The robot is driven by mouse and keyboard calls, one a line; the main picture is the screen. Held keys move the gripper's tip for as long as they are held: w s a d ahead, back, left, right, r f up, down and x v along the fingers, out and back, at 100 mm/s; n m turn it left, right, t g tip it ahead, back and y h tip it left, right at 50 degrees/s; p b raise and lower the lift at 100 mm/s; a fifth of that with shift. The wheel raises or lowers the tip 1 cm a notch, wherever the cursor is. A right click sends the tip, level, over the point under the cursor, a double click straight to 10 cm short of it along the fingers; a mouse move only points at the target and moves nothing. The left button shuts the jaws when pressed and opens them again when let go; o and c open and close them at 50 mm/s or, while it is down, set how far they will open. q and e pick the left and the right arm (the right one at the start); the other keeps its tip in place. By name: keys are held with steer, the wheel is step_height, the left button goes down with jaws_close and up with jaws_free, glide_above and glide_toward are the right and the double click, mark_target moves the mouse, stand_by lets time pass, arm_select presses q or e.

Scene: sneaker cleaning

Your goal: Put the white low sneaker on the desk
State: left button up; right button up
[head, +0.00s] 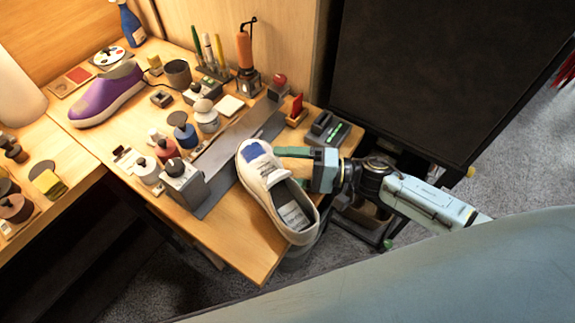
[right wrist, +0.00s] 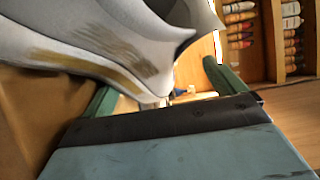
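The white low sneaker (head: 250,174), with a blue patch at the toe, shows over the near right corner of the desk (head: 237,245). Its toe points back, and its heel reaches past the desk's edge. I cannot tell whether its sole rests on the desk. My right gripper (head: 283,164) is at its right side. In the right wrist view, the scuffed, stained side of the sneaker (right wrist: 95,40) fills the upper left. The green fingers (right wrist: 160,90) stand wide apart, with a bright gap between the sneaker and the right finger. My left gripper is out of view.
A purple sneaker (head: 108,93) stands at the back left. Bottles and jars (head: 167,150), a grey block (head: 184,184) and a grey strip (head: 220,165) crowd the desk left of the white sneaker. A black cabinet (head: 430,75) stands at right.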

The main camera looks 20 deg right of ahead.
steer(key=shift+r, duration=0.6)
steer(key=v, duration=1.2)
steer(key=shift+p, duration=0.3)
steer(key=shift+f, duration=0.1)
stand_by(0.5)
